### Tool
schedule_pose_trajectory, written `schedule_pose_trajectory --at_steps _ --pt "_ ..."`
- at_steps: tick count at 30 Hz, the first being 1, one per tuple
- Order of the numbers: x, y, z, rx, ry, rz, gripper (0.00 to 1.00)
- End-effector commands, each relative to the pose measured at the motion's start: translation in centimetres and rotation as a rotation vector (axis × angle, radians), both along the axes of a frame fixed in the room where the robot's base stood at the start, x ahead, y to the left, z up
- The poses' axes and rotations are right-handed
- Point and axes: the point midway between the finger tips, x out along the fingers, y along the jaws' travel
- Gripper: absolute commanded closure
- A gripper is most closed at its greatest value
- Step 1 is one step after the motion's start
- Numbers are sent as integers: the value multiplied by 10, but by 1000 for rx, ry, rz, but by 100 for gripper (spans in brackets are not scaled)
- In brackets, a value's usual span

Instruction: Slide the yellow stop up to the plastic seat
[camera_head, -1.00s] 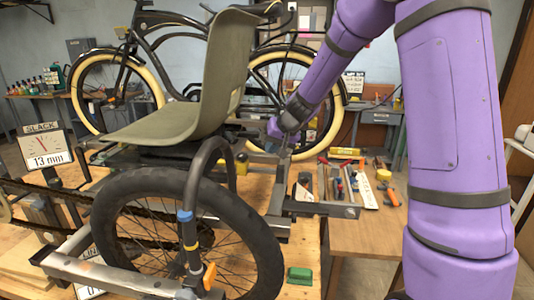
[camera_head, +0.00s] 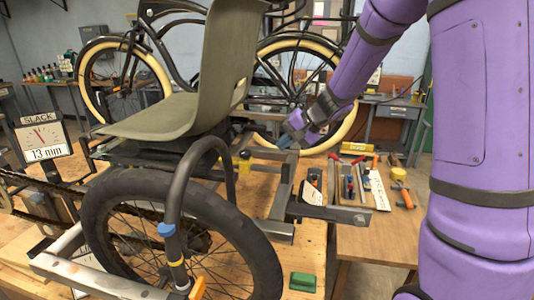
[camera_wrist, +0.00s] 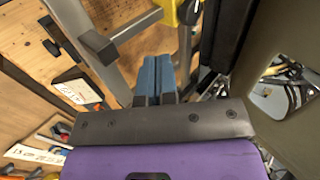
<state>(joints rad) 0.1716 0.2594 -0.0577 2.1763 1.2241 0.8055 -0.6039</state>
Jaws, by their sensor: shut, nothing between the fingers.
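The olive-green plastic seat (camera_head: 165,117) sits on the trike frame at the left of the head view. Its olive surface (camera_wrist: 285,45) also fills the right side of the wrist view. The yellow stop (camera_head: 245,160) is on the frame below and to the right of the seat, apart from the seat shell. It shows at the top edge of the wrist view (camera_wrist: 170,12), partly cut off. My gripper (camera_head: 287,138) is right of the seat and the stop, above the frame rails. Its blue fingers (camera_wrist: 153,76) are together and empty, pointing towards the stop with a gap between.
A grey rail of the trike frame (camera_wrist: 120,35) runs close left of my fingers. The black wheel (camera_head: 175,235) and curved fender tube stand in front. A green block (camera_head: 303,281) lies lower.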

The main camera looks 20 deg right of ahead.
Motion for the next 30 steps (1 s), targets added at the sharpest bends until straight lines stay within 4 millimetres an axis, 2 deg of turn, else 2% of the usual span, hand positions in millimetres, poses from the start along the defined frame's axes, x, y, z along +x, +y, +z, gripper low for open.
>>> schedule_pose_trajectory --at_steps 8,21,30 --pt "7 17 -17 36 12 -10 100" --pt "35 58 -63 33 12 -10 100" --pt "40 64 -70 33 9 -10 100"
